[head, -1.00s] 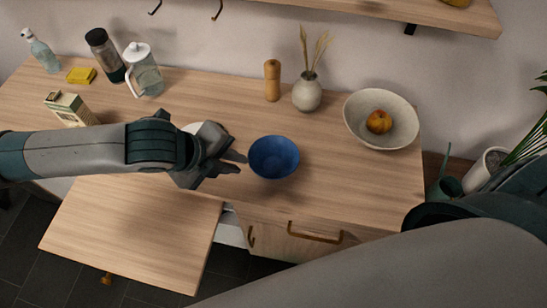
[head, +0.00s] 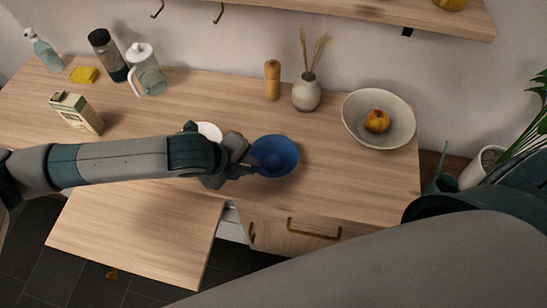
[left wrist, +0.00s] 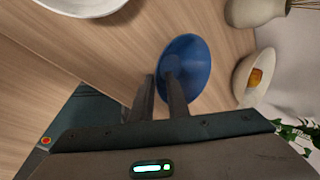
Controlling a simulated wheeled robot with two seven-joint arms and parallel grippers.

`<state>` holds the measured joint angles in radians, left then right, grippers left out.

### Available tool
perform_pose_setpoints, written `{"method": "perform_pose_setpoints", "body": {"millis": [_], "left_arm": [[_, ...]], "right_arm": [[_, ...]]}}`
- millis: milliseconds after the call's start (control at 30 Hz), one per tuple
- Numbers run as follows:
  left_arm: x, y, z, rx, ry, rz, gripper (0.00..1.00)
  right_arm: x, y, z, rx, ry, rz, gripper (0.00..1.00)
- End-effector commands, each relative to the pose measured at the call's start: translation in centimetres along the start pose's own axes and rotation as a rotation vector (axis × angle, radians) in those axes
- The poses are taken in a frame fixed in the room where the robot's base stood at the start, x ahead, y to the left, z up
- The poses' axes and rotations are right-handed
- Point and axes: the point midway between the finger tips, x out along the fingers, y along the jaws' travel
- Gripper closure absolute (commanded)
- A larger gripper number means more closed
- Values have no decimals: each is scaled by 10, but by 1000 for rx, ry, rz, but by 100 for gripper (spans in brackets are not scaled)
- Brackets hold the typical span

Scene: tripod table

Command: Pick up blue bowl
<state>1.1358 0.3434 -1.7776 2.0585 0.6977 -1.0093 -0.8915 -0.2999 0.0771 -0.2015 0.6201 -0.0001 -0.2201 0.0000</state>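The blue bowl (head: 274,154) stands upright on the wooden counter, right of the middle. It also shows in the left wrist view (left wrist: 193,68). My left gripper (head: 249,163) is at the bowl's left rim. In the left wrist view my left gripper (left wrist: 160,82) has its two fingers apart, one over the inside of the bowl and one outside, with the rim between them. A gap shows between the fingers, and I cannot see either pressed on the wall. My right gripper is out of view.
A white dish (head: 209,131) is partly hidden behind my left arm. A pale bowl with fruit (head: 352,126), a vase (head: 306,93) and a wooden mill (head: 272,80) stand behind and right. A carton (head: 77,113) and jug (head: 146,72) stand left. The counter right of the blue bowl is clear.

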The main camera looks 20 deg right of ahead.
Motion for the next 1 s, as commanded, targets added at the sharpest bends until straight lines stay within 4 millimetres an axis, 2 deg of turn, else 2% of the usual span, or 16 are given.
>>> {"method": "perform_pose_setpoints", "body": {"millis": [167,400,900,967,1000], "left_arm": [[18,0,-2,-2,1,2,86],[41,2,-2,0,1,0,86],[43,2,-2,0,1,0,86],[43,2,-2,0,1,0,98],[43,2,-2,0,1,0,100]], "right_arm": [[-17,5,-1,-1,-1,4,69],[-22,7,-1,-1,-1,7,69],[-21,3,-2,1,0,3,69],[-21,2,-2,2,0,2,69],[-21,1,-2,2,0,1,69]]}}
